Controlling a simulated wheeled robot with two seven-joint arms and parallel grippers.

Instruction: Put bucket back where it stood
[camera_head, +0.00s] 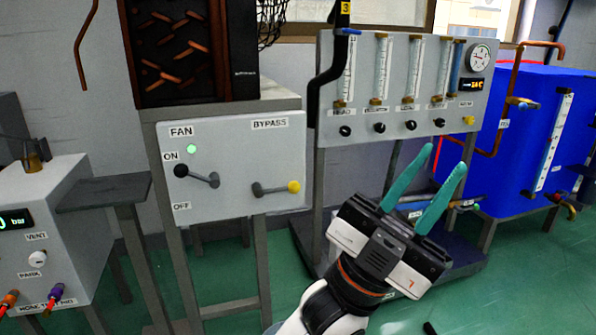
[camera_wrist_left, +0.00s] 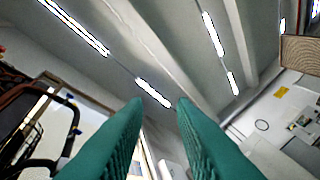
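No bucket shows in either view. My left gripper (camera_head: 444,160) is in front of the flow-meter panel in the head view, its two teal fingers pointing up and to the right. The fingers are apart with nothing between them. In the left wrist view the same gripper (camera_wrist_left: 160,104) points up at the ceiling, with an empty gap between the fingers. My right gripper is not in view.
The grey fan panel (camera_head: 232,160) with its levers stands left of my gripper. The flow-meter panel (camera_head: 400,85) is behind it, and a blue tank (camera_head: 520,140) stands at the right. Green floor (camera_head: 530,290) is clear at the lower right.

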